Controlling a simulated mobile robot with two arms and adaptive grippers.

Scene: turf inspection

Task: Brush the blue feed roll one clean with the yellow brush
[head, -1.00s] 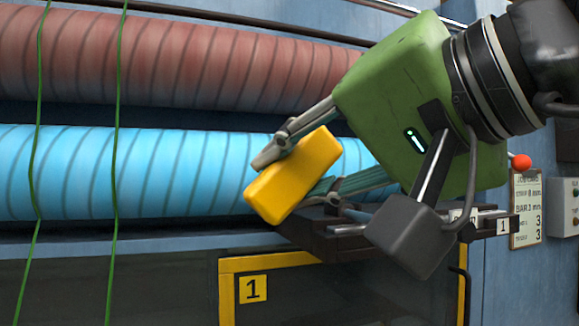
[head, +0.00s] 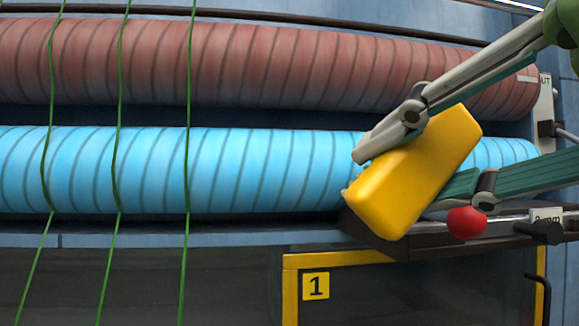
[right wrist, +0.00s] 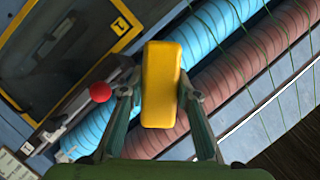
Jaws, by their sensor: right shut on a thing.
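The blue feed roll (head: 250,170) lies level across the head view, striped with dark spiral lines; it also runs diagonally through the right wrist view (right wrist: 207,35). My right gripper (head: 410,170) is shut on the yellow brush (head: 420,175), one finger on each side, in front of the roll's right part. The brush is tilted and hides some of the roll. In the right wrist view the brush (right wrist: 160,85) sits between both fingertips. I cannot tell whether its bristle side touches the roll. My left gripper is not in view.
A reddish roll (head: 270,65) lies above the blue one. Green strands (head: 118,140) hang across both rolls. A red ball knob (head: 467,222) on a dark bracket is just below my right gripper. A yellow-framed dark panel (head: 400,290) marked 1 is underneath.

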